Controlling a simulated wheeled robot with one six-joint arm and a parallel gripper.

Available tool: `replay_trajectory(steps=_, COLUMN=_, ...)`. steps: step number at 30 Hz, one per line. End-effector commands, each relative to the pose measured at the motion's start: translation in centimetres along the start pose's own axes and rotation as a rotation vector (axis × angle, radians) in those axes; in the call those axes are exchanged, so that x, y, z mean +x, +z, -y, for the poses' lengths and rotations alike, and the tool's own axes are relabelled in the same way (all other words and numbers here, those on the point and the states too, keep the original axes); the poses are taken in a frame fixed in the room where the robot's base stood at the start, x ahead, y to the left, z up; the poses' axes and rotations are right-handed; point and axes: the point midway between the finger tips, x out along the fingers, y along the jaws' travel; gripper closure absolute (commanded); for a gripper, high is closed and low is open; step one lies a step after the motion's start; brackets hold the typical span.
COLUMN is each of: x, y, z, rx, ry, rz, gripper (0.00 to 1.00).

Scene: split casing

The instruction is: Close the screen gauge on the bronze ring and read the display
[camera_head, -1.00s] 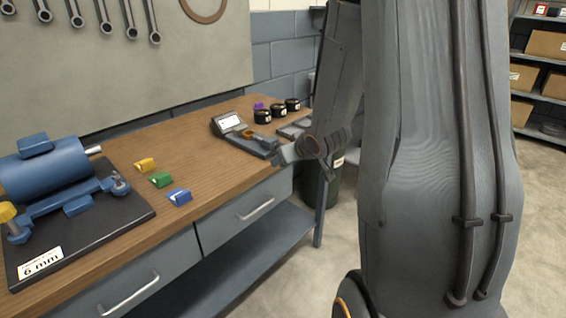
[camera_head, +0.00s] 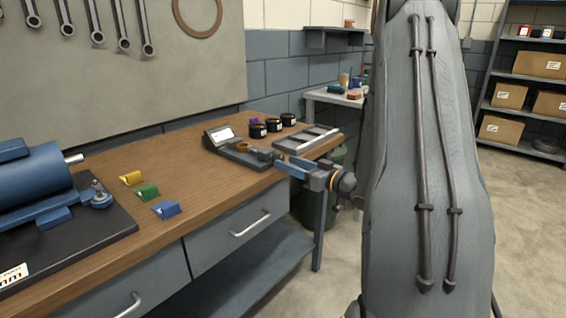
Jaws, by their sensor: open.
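The screen gauge (camera_head: 236,153) stands on the far part of the wooden bench, with its tilted light display (camera_head: 222,135) at the back left. The text on the display is too small to read. The bronze ring (camera_head: 243,147) sits on the gauge's dark base, in front of the display; I cannot tell how close the gauge's jaw is to it. My gripper (camera_head: 284,166) is open, with blue fingers reaching left at the bench's front edge, just right of the gauge. Nothing shows between the fingers.
Several dark jars (camera_head: 273,125) stand behind the gauge, and a grey tray (camera_head: 306,139) lies to its right. A blue cylinder machine (camera_head: 35,180) fills the left. My arm hides part of the right.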

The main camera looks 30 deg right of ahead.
Motion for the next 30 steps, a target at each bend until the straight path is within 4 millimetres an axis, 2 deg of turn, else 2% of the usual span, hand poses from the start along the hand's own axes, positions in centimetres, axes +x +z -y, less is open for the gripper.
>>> replay_trajectory(steps=3, x=1.6, y=0.0, z=0.1, rx=0.000, ry=-0.002, rz=0.002, gripper=0.53)
replay_trajectory(steps=6, x=2.5, y=0.1, z=0.0, rx=0.001, ry=0.000, rz=0.001, gripper=0.53)
replay_trajectory(steps=17, x=3.0, y=0.1, z=0.0, rx=0.001, ry=0.001, rz=0.001, gripper=0.53)
replay_trajectory(steps=24, x=3.0, y=0.1, z=0.0, rx=0.001, ry=0.001, rz=0.002, gripper=0.94)
replay_trajectory(steps=30, x=2.9, y=0.0, z=0.0, rx=0.011, ry=0.001, rz=0.002, gripper=0.95)
